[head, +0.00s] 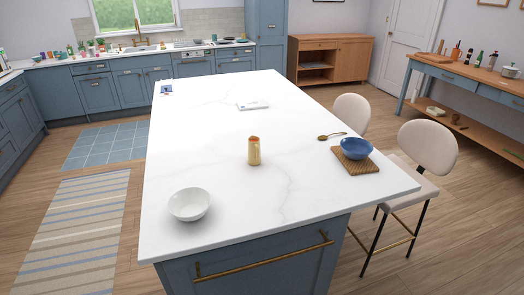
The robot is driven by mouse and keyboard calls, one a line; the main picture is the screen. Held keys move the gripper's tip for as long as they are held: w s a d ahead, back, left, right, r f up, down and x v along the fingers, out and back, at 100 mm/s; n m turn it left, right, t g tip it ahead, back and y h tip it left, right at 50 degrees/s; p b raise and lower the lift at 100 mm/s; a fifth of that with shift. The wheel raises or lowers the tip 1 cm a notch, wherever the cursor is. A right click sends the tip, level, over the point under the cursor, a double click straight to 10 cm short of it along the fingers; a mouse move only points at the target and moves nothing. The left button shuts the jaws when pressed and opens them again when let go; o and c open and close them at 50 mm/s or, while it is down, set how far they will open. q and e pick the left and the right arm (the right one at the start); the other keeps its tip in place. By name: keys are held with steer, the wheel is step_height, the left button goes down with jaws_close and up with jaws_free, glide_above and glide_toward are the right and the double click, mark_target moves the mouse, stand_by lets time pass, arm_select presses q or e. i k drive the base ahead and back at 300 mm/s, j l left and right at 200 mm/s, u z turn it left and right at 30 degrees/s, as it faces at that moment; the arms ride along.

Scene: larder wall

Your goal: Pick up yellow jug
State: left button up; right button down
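A small upright yellow-tan vessel (254,153) with an orange-brown top stands near the middle of the white island top (210,135). It is the only clearly yellow vessel on the island, but it is too small to tell whether it is a jug; no handle or spout is clear. Neither of my grippers is in the head view.
A white bowl (189,204) stands at the island's front left. A blue bowl (356,148) sits on a woven mat (365,167) at right, with a dark spoon (331,136) behind. Two stools (428,147) line the right side. Floor at left is open, with rugs (78,230).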

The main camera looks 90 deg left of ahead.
mark_target(254, 158)
steer(key=k+j, duration=0.45)
steer(key=k, duration=0.2)
steer(key=k+j, duration=0.45)
steer(key=k, duration=0.2)
steer(key=k+j, duration=0.45)
steer(key=k, duration=0.15)
